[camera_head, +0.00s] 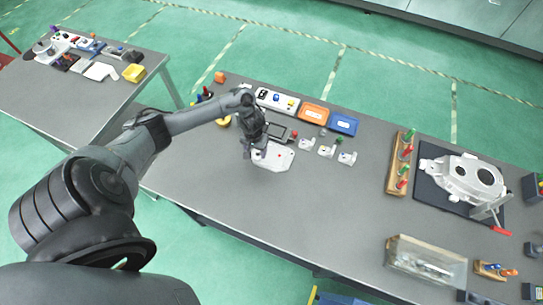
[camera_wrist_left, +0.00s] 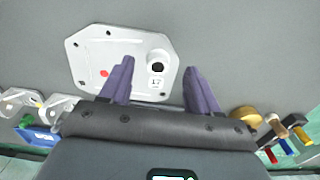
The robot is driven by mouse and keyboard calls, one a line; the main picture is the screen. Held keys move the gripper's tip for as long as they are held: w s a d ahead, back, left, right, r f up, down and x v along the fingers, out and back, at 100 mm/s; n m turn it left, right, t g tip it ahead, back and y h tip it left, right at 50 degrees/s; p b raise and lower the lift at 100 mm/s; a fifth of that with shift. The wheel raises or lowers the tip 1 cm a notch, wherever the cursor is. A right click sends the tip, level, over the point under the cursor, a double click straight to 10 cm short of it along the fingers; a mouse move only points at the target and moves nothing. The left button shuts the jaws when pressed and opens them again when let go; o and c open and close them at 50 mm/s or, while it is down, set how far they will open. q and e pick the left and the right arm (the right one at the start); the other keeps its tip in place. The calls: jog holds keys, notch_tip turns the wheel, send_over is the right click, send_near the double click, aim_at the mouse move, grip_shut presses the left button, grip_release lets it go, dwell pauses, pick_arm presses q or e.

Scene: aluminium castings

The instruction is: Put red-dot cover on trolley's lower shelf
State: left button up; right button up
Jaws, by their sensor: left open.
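The red-dot cover (camera_head: 275,159) is a flat, pale plate with cut corners, lying on the grey bench near its left part. In the left wrist view the cover (camera_wrist_left: 122,50) shows a red dot, a dark round hole and small corner holes. My left gripper (camera_head: 257,150) is just above the cover's edge. In the wrist view its two purple-grey fingers (camera_wrist_left: 158,75) are spread apart, overlapping the cover's near edge and right side, with nothing gripped. My right gripper is out of view. I cannot make out the trolley or its lower shelf for sure.
Small white brackets (camera_head: 327,151) stand right of the cover. Orange (camera_head: 314,114) and blue (camera_head: 343,124) bins are behind. A wooden tool rack (camera_head: 399,165) and a large casting (camera_head: 462,178) are farther right. A second table (camera_head: 75,110) stands left.

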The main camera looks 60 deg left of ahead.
aim_at(256, 154)
pick_arm(q)
jog(key=shift+w+f+b, duration=0.1)
jog(key=shift+f+b, duration=0.3)
jog(key=shift+f, duration=1.6)
grip_shut()
